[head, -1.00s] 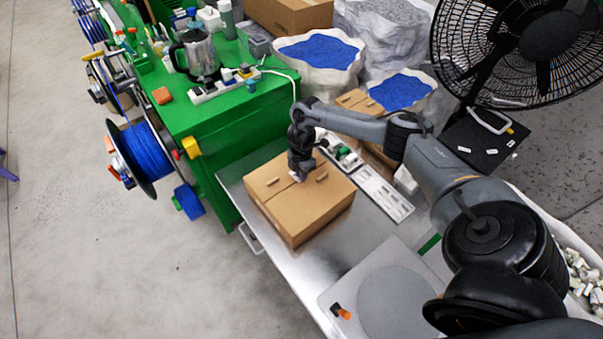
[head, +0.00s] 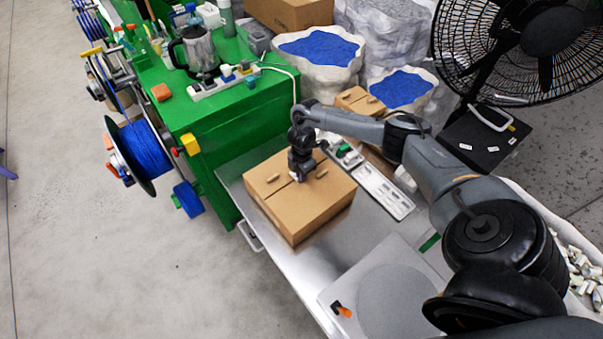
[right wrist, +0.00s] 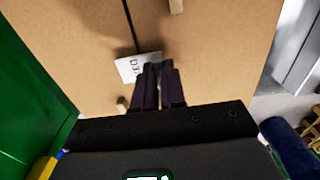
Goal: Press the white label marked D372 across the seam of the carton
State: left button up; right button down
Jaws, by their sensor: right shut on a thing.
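The closed brown carton (head: 312,205) sits on the metal table, with its dark seam running across the top. In the right wrist view the carton top (right wrist: 215,60) fills most of the picture, and the seam (right wrist: 131,25) leads down to the white label (right wrist: 137,66). The label lies at the seam's line, its print partly visible but too small to read. My right gripper (head: 298,177) is over the carton top; in the wrist view its dark fingers (right wrist: 158,70) are shut on the label's edge. I cannot tell whether the label touches the cardboard. My left gripper is not in view.
A green cabinet (head: 222,120) stands left of the carton, with a kettle (head: 197,50) and power strip on top. A grey plate with a round pad (head: 395,300) lies in front. Small tan blocks sit on the carton top.

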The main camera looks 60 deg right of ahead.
jog(key=shift+f, duration=0.4)
dwell(0.4)
jog(key=shift+f, duration=0.2)
dwell(0.8)
dwell(0.4)
jog(key=shift+f, duration=0.1)
dwell(0.6)
jog(key=c, duration=1)
grip_release()
jog(key=shift+r, duration=0.2)
notch_tip(320, 180, up, 3)
jog(key=p, duration=0.3)
jog(key=shift+r, duration=0.1)
jog(key=shift+r+p, duration=1.75)
jog(key=shift+p, duration=0.3)
